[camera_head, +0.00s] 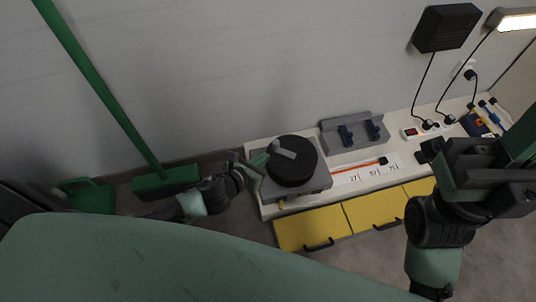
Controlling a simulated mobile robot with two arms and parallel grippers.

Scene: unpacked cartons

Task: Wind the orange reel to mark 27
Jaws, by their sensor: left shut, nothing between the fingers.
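The reel (293,169) is a dark round drum on a grey base (318,185), at the left end of the white bench. A grey crank handle (284,152) lies across its top. An orange cord (358,166) runs right from it over a white strip with marks that look like 27 (354,178), 51 and 75. Its dark end (383,160) lies near the right marks. My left gripper (264,163) is shut and empty, close to the crank at the reel's left; I cannot tell if they touch. My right gripper (434,158) is over the bench's right part; its fingers are unclear.
A grey holder with two blue pieces (358,133) stands behind the strip. Yellow drawers (375,208) with dark handles are below the bench top. A power strip (420,131), cables and a lamp (516,20) are at right. A green broom (165,181) stands left of my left gripper.

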